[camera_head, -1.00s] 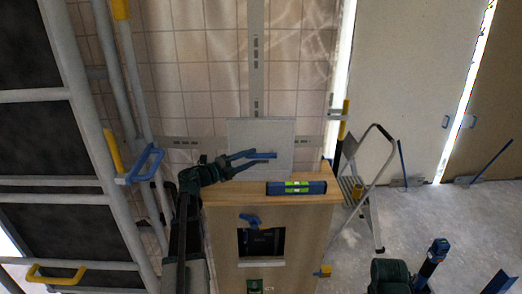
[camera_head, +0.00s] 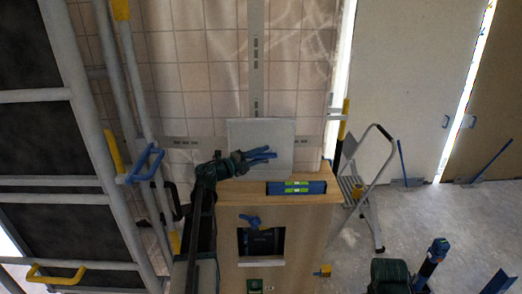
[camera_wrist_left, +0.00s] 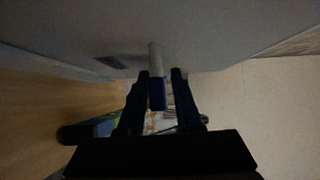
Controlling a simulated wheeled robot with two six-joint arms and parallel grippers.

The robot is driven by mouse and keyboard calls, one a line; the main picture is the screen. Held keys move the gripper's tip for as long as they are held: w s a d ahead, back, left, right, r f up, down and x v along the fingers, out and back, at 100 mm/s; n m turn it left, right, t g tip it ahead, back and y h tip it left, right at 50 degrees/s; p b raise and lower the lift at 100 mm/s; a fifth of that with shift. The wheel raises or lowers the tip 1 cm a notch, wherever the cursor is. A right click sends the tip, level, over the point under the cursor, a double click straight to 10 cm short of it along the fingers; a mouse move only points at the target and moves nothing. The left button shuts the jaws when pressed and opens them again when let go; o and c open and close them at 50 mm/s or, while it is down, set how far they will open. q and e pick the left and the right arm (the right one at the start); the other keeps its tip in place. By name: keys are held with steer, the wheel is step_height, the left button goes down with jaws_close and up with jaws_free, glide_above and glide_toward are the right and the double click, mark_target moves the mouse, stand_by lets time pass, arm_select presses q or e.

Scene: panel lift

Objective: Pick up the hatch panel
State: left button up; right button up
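The hatch panel (camera_head: 262,132) is a pale grey square plate. It stands upright at the back of the wooden cabinet top, against the tiled wall. My left gripper (camera_head: 270,154) is in front of its lower half, with the fingers on both sides of a blue handle. In the left wrist view, the handle (camera_wrist_left: 157,95) has a grey rod and a blue end and lies between the two dark fingers (camera_wrist_left: 160,80). A narrow gap seems to show on the right of the handle, so firm contact is unclear.
A blue spirit level (camera_head: 296,188) with green vials lies on the cabinet top (camera_head: 325,197), right of my left gripper. The cabinet front has a dark square opening (camera_head: 261,241). A stepladder (camera_head: 370,185) stands to the right, scaffolding (camera_head: 92,135) to the left.

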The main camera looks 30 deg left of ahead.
arm_select(q)
jaws_close()
stand_by(1.1)
